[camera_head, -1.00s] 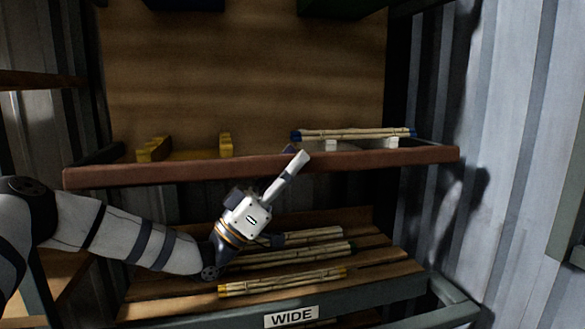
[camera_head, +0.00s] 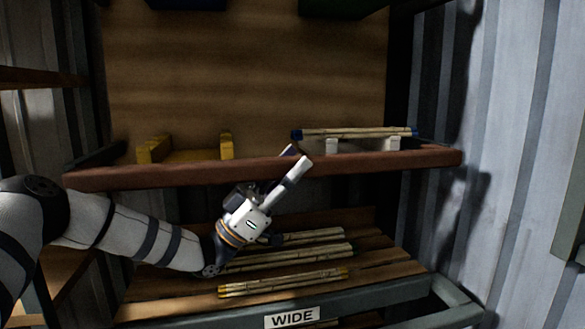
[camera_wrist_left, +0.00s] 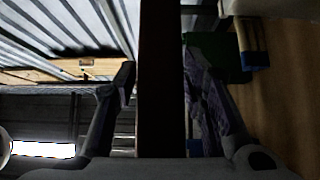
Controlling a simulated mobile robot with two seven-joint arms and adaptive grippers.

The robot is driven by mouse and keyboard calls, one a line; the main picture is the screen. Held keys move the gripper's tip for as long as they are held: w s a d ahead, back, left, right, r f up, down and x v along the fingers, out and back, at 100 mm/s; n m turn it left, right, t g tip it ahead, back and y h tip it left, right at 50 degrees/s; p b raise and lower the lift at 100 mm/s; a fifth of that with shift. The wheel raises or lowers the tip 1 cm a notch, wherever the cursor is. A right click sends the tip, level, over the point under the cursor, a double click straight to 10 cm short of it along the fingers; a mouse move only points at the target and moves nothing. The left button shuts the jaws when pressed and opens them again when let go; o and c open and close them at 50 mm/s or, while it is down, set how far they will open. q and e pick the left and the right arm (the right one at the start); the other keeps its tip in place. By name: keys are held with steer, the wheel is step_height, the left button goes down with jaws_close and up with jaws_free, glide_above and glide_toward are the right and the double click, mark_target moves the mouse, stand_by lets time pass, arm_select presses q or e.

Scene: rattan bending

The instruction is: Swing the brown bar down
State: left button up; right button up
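The brown bar (camera_head: 375,161) runs across the front of the upper shelf, its right end a little higher in the picture than its left. My left gripper (camera_head: 297,166) reaches up to it from below, near its middle. In the left wrist view the bar (camera_wrist_left: 161,90) is a dark upright strip between the two fingers (camera_wrist_left: 160,75). My right gripper is not in view.
A bundle of canes with blue ends (camera_head: 355,133) rests on white supports (camera_head: 331,146) behind the bar. Yellow blocks (camera_head: 155,149) stand at the left. Below lie several cane bundles (camera_head: 283,282) on a slatted shelf with a WIDE label (camera_head: 291,318). Corrugated wall (camera_head: 515,150) is at right.

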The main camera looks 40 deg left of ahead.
arm_select(q)
steer(key=v, duration=1.2)
